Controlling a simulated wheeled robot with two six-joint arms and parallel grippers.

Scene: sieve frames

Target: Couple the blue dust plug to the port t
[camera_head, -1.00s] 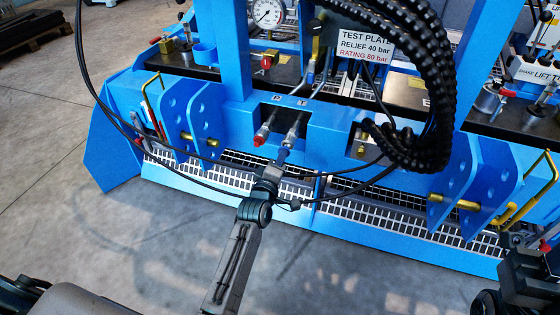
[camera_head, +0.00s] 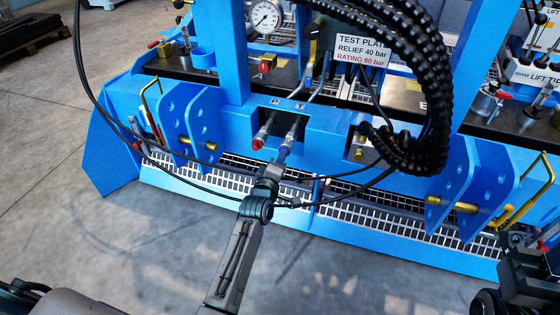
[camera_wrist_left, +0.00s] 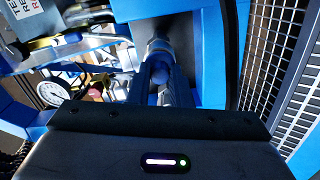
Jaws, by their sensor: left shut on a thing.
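The blue dust plug (camera_head: 284,150) is between the fingertips of my left gripper (camera_head: 279,159), which is shut on it. In the left wrist view the plug (camera_wrist_left: 161,73) shows between the dark fingers. Port t (camera_head: 292,136) is a silver fitting hanging under the T mark in the recess. The plug is at the lower end of this fitting, roughly in line with it; I cannot tell whether it is seated. In the wrist view the fitting (camera_wrist_left: 158,47) is just beyond the plug. A dark part of my right arm, perhaps its gripper (camera_head: 522,275), is at the lower right edge.
A similar fitting with a red end (camera_head: 259,141) sits close left of port t. Black hoses (camera_head: 225,188) loop across near my left gripper. A thick black hose bundle (camera_head: 420,150) hangs to the right. Blue brackets with brass pins (camera_head: 452,204) stand further right.

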